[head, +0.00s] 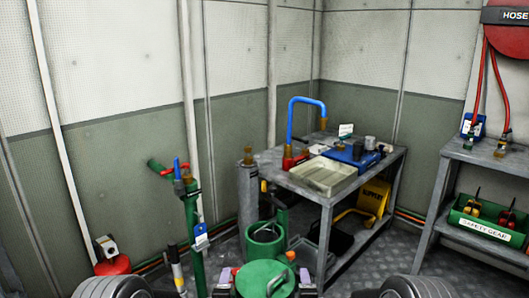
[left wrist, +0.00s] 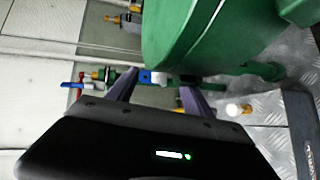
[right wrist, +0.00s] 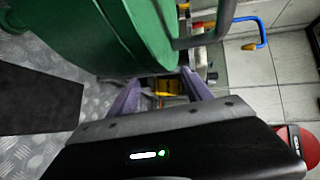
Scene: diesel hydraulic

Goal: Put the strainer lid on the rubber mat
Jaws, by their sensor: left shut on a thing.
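The green round strainer lid (head: 258,278), with a bar handle on top, is at the bottom middle of the head view, between my two grippers. It fills much of the left wrist view (left wrist: 205,35) and right wrist view (right wrist: 95,35). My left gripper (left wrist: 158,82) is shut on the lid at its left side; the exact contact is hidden. My right gripper (right wrist: 160,85) is at its right side, fingers apart; whether they grip it is unclear. A dark flat rectangle, apparently the rubber mat (right wrist: 38,100), lies on the floor in the right wrist view.
An open green cylinder (head: 265,235) stands just beyond the lid. A green valve pipe (head: 192,220) is to its left. A grey workbench (head: 330,195) with a tray (head: 322,178) stands behind right. A shelf with a green safety-gear bin (head: 490,222) is far right.

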